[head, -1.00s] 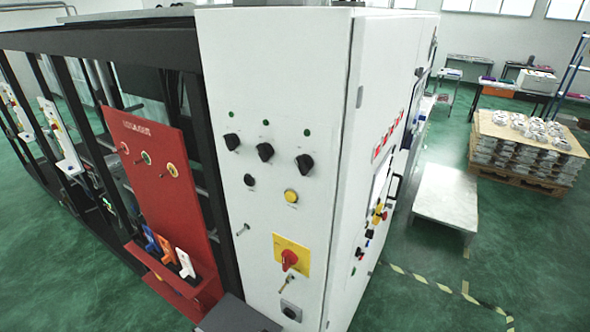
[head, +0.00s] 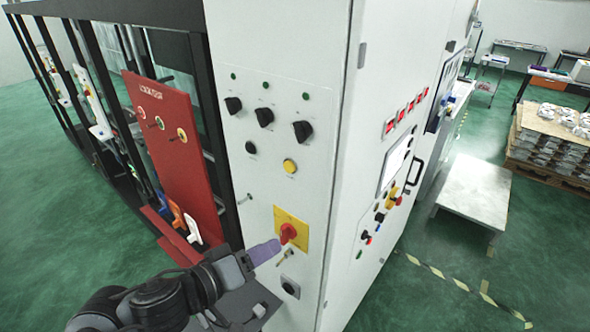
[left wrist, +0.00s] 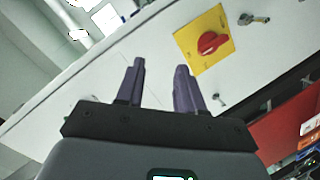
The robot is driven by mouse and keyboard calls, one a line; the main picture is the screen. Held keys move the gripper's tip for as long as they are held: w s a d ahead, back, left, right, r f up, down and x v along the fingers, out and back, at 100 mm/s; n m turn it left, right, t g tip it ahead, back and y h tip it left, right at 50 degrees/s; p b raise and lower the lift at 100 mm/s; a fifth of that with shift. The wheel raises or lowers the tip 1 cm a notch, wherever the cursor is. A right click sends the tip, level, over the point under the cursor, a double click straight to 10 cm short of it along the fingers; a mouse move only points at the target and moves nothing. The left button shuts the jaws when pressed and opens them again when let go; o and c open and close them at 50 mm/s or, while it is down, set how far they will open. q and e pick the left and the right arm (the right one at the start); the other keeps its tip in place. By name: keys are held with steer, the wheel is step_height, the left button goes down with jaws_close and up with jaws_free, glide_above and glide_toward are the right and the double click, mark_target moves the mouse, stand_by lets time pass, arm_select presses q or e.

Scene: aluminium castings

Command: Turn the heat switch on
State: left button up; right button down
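A white control cabinet (head: 270,45) fills the middle of the head view. Three black rotary knobs sit in a row on its left face: left knob (head: 233,105), middle knob (head: 264,117) and right knob (head: 302,131). Lower down, a red rotary switch (head: 288,232) sits on a yellow plate (head: 296,217); it also shows in the left wrist view (left wrist: 208,43). No label readable here tells which is the heat switch. My left gripper (head: 272,250) is in front of the cabinet, near the yellow plate. In the left wrist view its fingers (left wrist: 160,72) are apart and empty. My right gripper is out of view.
A red panel (head: 165,150) with coloured handles stands left of the cabinet. A yellow button (head: 290,166) and a small black knob (head: 250,147) are under the knob row. A grey low table (head: 470,185) stands to the right.

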arm_select(q)
step_height(320, 180, up, 9)
steer(key=w+m+t, duration=0.2)
steer(key=m+t+h, duration=0.1)
glide_toward(295, 133)
steer(key=x, duration=0.8)
steer(key=shift+p, duration=0.3)
jaws_close()
